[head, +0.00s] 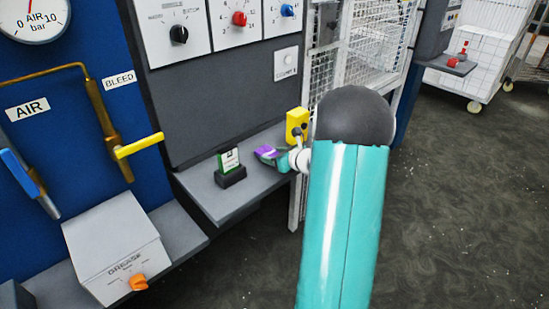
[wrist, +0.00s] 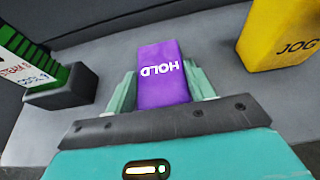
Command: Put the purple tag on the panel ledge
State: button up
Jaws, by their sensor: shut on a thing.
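The purple tag (wrist: 160,82), marked HOLD, sits between the two fingers of my gripper (wrist: 162,92) in the wrist view. My gripper is shut on it. In the head view the purple tag (head: 265,152) shows at the end of my arm, over or on the grey panel ledge (head: 225,198). The ledge surface (wrist: 115,50) lies behind the tag in the wrist view. I cannot tell whether the tag touches the ledge. My arm hides part of the ledge's right end in the head view.
A black holder (head: 231,177) with a green and white card stands on the ledge left of the tag. A yellow JOG box (head: 297,125) stands to the right. A grey panel with knobs rises behind. A grey GREASE box (head: 120,245) is at lower left.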

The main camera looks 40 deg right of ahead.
jog(key=shift+f, duration=0.5)
jog(key=shift+f, duration=0.1)
jog(key=o, duration=1)
